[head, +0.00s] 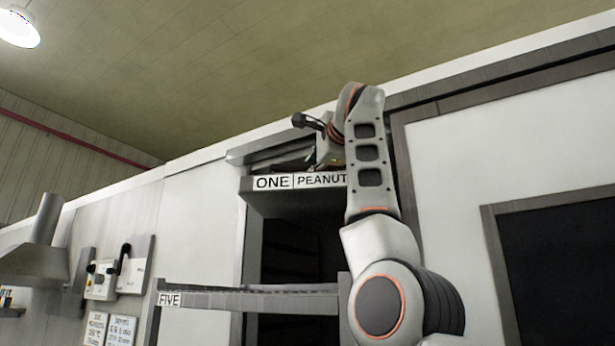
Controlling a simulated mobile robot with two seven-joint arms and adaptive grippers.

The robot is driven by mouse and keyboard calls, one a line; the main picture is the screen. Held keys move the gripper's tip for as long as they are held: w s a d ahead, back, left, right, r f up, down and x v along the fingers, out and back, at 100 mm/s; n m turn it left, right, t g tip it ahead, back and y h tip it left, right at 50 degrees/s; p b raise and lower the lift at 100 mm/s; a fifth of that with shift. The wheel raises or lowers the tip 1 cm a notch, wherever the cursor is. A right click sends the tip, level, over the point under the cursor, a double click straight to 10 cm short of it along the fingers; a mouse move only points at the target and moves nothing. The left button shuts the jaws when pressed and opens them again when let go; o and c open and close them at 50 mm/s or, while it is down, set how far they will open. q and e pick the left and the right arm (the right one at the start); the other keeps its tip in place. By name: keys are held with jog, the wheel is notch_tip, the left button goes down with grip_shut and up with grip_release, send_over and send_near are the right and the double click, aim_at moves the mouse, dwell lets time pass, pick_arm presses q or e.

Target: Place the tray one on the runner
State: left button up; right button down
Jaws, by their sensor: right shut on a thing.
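A grey tray or shelf front labelled "ONE | PEANUT" (300,182) shows at the top of the dark opening, seen from below. I take it as tray one. My right gripper (325,157) is at its upper right edge, mostly hidden behind my own arm, and is shut on what looks like tray one. The fingertips and the exact contact are not clear. Whether the tray rests on a runner cannot be told from this low angle. My left gripper is not in view.
A grey shelf or tray labelled "FIVE" (170,300) juts out lower, left of my right arm. A dark opening (290,245) lies between. A wall panel with switches (103,280) and a grey hood (42,245) are at the left. A dark window (565,265) is at the right.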

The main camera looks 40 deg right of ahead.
jog(key=shift+w+f, duration=0.1)
jog(key=shift+f, duration=0.65)
pick_arm(q)
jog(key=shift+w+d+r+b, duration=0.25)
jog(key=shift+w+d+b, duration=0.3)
jog(key=shift+b, duration=0.1)
pick_arm(e)
notch_tip(320, 180, down, 17)
jog(key=shift+f, duration=0.15)
jog(key=shift+a, duration=0.1)
jog(key=shift+f, duration=0.15)
jog(key=c, duration=2)
grip_release()
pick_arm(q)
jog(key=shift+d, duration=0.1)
pick_arm(e)
jog(key=shift+o, duration=0.2)
